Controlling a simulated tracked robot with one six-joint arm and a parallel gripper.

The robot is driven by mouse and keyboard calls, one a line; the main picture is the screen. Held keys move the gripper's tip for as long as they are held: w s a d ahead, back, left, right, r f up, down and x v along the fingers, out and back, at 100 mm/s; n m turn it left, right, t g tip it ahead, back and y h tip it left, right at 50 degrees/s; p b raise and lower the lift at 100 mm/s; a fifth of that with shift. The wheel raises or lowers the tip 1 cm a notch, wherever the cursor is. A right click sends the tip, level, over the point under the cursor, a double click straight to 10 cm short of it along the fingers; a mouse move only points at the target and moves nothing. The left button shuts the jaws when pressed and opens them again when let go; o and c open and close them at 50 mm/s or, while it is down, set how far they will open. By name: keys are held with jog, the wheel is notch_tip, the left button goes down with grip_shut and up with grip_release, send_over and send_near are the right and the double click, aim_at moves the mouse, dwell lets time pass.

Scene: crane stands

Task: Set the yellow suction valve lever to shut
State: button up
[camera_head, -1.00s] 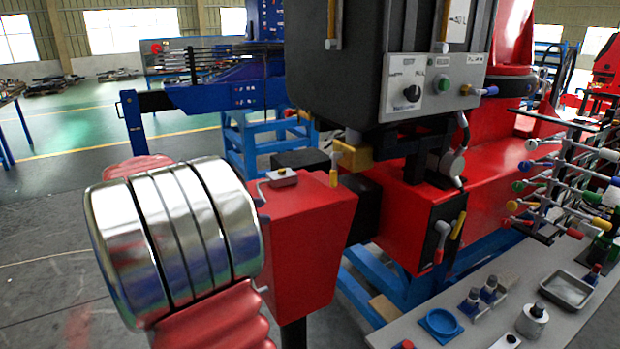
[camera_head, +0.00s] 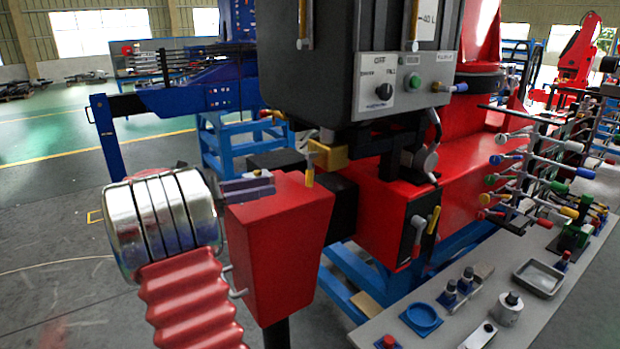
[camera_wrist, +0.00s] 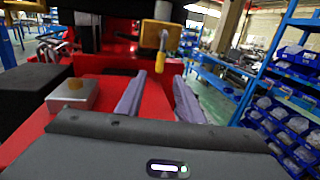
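The suction valve has a brass-yellow body (camera_head: 327,157) under the dark tank. Its lever, with a yellow grip (camera_head: 310,172), hangs down at the body's left side. In the wrist view the lever's yellow grip (camera_wrist: 161,60) points down from the brass body (camera_wrist: 160,36), ahead of the fingers. My gripper (camera_head: 262,184) is over the red box, left of the lever and apart from it. In the wrist view the purple fingers of my gripper (camera_wrist: 159,77) stand apart with nothing between them.
The red box (camera_head: 282,235) lies below my gripper. A small metal box with a brass-coloured top (camera_wrist: 74,95) sits left of the fingers. The dark tank (camera_head: 330,80) hangs above the valve. Another yellow-gripped lever (camera_head: 433,220) is on a black panel to the right. A grey bench (camera_head: 455,325) holds small parts.

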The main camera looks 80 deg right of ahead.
aim_at(310, 176)
jog(key=x, duration=1.3)
jog(key=shift+s+d, duration=0.15)
jog(key=shift+c, duration=0.7)
grip_shut()
